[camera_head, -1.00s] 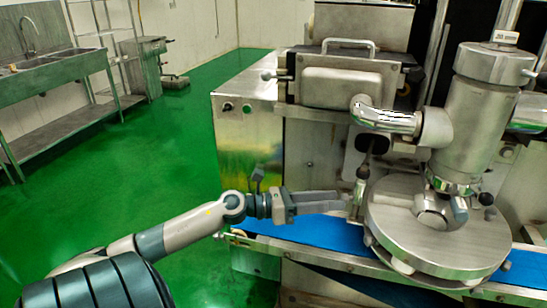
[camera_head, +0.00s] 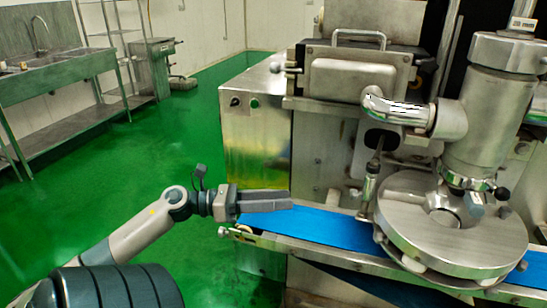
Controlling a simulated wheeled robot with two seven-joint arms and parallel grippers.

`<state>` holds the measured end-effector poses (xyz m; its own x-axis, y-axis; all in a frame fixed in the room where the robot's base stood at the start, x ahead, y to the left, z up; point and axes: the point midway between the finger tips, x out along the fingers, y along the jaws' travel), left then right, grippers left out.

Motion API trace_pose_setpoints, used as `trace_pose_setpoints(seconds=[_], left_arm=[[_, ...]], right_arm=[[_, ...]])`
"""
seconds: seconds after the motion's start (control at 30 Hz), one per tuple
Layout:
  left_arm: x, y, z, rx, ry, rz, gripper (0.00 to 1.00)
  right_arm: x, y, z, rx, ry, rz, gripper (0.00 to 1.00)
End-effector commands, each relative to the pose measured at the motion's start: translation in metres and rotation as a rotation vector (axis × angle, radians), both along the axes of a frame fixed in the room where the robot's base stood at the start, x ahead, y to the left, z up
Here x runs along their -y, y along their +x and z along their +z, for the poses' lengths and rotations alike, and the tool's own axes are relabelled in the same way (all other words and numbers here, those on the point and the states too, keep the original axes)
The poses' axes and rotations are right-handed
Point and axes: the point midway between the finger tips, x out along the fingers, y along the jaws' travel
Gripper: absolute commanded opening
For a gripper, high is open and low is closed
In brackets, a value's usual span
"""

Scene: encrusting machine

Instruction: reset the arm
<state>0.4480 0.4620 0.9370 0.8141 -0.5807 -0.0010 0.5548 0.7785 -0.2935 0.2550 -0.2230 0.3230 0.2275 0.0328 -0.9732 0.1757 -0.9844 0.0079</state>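My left arm comes in from the lower left of the head view. Its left gripper (camera_head: 288,200) points right, just in front of the left end of the blue conveyor belt (camera_head: 325,228). I cannot tell from this side angle whether its fingers are apart, and nothing shows held between them. My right gripper is not in view. The steel encrusting machine (camera_head: 340,75) stands behind the belt. Its round metal disc (camera_head: 400,215) sits over the belt at the right, clear of my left gripper.
The open green floor (camera_head: 100,215) lies to the left of the machine. A steel sink bench (camera_head: 60,75) and a rack stand by the far left wall. The belt's metal frame edge (camera_head: 330,252) runs along the front below my gripper.

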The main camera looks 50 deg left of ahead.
Motion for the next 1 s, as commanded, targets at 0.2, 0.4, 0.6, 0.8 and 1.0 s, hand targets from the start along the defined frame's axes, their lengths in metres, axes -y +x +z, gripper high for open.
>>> trace_pose_setpoints(seconds=[0.2, 0.4, 0.6, 0.8, 1.0], left_arm=[[-0.0051, -0.0072, 0.0001, 0.001, -0.001, 0.000, 0.40], [-0.0049, -0.0072, 0.0003, 0.001, -0.001, 0.000, 0.40], [-0.0048, -0.0070, 0.0003, 0.000, 0.000, 0.000, 0.40], [-0.0048, -0.0070, 0.0002, 0.000, 0.000, 0.000, 0.40], [-0.0049, -0.0070, 0.0001, 0.000, 0.000, 0.000, 0.40]], right_arm=[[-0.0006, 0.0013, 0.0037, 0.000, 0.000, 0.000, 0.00], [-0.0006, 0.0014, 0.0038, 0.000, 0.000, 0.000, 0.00], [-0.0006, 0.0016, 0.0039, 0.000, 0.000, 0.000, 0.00], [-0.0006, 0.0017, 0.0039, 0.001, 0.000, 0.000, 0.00], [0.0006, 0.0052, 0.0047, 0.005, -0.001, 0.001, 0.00]])
